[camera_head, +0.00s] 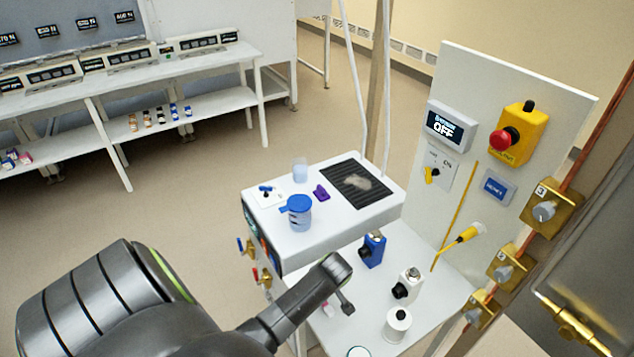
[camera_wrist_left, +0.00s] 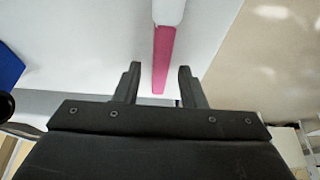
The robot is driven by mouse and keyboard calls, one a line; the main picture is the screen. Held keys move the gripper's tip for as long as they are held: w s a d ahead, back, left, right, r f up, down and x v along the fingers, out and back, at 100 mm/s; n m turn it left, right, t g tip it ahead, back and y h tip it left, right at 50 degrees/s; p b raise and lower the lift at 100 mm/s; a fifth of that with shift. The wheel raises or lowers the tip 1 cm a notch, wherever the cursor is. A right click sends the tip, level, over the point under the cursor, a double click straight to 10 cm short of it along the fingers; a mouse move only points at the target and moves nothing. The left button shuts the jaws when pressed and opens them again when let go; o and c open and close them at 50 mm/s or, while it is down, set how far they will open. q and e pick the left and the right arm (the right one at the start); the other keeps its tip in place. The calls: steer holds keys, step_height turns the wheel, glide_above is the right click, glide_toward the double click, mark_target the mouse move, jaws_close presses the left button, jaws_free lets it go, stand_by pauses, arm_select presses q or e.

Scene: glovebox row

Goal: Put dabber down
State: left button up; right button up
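The dabber, a slim stick with a pink end (camera_wrist_left: 163,60) and a white part (camera_wrist_left: 168,12), shows in the left wrist view, lying on or just above a white surface. In the head view my left arm reaches in from the left and hides most of this spot. My right gripper is not in view.
A white box (camera_head: 335,225) behind carries a blue-lidded jar (camera_head: 299,212), a purple piece (camera_head: 321,193) and a dark grid (camera_head: 358,184). A blue bottle (camera_head: 372,250), white bottle (camera_head: 407,284) and white spool (camera_head: 397,325) stand right of my arm. A panel (camera_head: 455,110) rises at right.

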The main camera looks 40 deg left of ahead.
arm_select(q)
steer(key=shift+f+b, duration=0.25)
steer(key=shift+b, duration=0.15)
steer(key=v, duration=1.7)
steer(key=shift+r, duration=0.3)
steer(key=shift+s, duration=0.15)
